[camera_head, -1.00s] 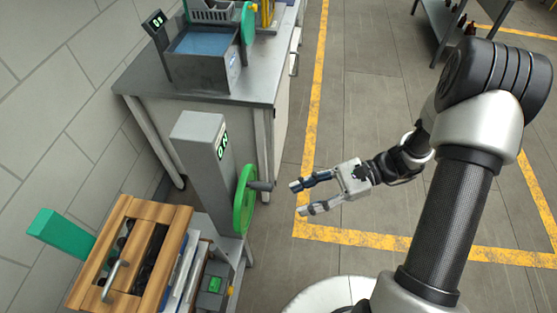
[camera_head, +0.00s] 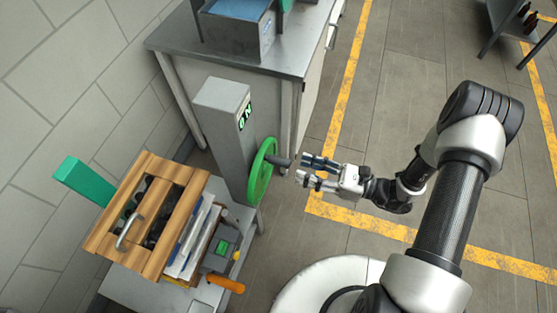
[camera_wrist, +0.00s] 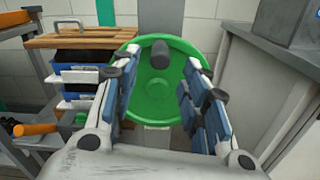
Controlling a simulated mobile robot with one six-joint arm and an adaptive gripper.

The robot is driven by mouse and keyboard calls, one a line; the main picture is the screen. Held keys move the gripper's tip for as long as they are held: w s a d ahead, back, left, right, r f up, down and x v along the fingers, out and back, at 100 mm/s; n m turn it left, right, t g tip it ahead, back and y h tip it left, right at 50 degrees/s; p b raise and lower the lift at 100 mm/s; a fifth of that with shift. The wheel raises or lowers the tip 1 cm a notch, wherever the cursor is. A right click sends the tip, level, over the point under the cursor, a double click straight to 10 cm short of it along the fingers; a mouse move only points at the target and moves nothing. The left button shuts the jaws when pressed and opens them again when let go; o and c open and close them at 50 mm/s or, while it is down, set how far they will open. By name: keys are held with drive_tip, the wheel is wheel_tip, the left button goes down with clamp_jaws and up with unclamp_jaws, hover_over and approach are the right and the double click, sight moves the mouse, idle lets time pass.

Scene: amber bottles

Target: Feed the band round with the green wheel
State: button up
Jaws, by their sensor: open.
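The green wheel (camera_head: 262,172) is mounted on the side of a grey column (camera_head: 226,130) with a small lit display. A dark handle (camera_head: 281,161) sticks out from the wheel toward my gripper. My gripper (camera_head: 306,170) is open and empty, its fingertips close to the handle's outer end. In the wrist view the wheel (camera_wrist: 163,85) fills the middle, and the handle (camera_wrist: 160,54) shows near its top, between and beyond my two fingers (camera_wrist: 158,95). I cannot make out the band in either view.
A wooden-topped crate (camera_head: 158,212) with a metal handle stands on a metal cart beside the column. An orange-handled thing (camera_head: 226,284) lies at the cart's edge. A grey bench (camera_head: 290,45) with a blue-topped bin stands behind.

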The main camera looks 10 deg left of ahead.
sight(265, 158)
drive_tip(key=a, duration=0.6)
drive_tip(key=a+b, duration=0.1)
drive_tip(key=a, duration=0.1)
drive_tip(key=shift+w+a, duration=0.35)
drive_tip(key=shift+a, duration=0.05)
drive_tip(key=shift+c, duration=0.5)
clamp_jaws()
